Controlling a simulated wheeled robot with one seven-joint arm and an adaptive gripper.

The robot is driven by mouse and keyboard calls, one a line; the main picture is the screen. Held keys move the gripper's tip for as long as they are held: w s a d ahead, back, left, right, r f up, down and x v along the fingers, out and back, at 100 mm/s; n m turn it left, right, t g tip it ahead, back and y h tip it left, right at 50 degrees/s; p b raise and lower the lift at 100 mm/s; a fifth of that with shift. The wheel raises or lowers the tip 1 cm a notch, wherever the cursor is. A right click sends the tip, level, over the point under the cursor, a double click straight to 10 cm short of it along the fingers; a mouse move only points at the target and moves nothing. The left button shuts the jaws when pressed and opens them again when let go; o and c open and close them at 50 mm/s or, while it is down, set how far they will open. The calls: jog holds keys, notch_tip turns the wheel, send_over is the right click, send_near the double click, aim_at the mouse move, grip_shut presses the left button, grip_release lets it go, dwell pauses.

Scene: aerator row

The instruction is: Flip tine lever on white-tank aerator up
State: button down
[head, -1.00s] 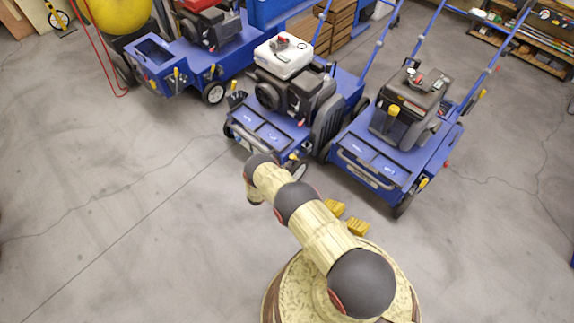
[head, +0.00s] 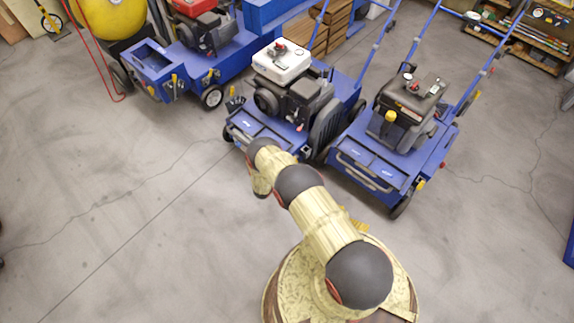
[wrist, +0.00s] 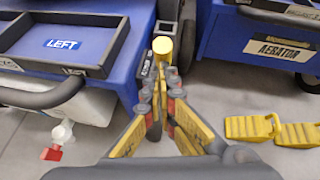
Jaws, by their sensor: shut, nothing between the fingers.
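The white-tank aerator (head: 262,130) is the middle blue machine in the head view, with a white tank (head: 281,60) on its engine. My arm reaches its front edge there, and my gripper is hidden below the arm's end. In the wrist view my gripper (wrist: 161,90) is shut and empty. Just beyond its fingertips is a lever with a round yellow knob (wrist: 162,46), at the corner of a blue deck beside a tray labelled LEFT (wrist: 62,43). The fingers overlap the lever's lower part, so I cannot tell whether they touch it.
Another blue machine with a dark tank (head: 410,95) stands close on the right, and one with a red engine (head: 205,20) on the left. Yellow wheel chocks (wrist: 250,128) lie on the floor at right in the wrist view. The foreground floor is clear.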

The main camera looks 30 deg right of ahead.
jog(key=d+r+y, duration=0.1)
jog(key=y, duration=0.1)
jog(key=w+d+r+g+y, duration=0.1)
jog(key=d, duration=0.1)
jog(key=d+g+y, duration=0.1)
jog(key=y, duration=0.1)
jog(key=shift+w+d+r+m+y+p, duration=0.25)
jog(key=shift+w+r+m+y+p, duration=0.05)
jog(key=shift+w+r+p, duration=0.1)
jog(key=shift+d, duration=0.15)
jog(key=shift+w+d+r+b, duration=0.1)
jog(key=shift+w+d+b, duration=0.1)
jog(key=shift+d+b, duration=0.3)
jog(key=shift+w+d+r+b, duration=0.1)
jog(key=shift+w+d+b, duration=0.05)
jog(key=shift+d+b, duration=0.35)
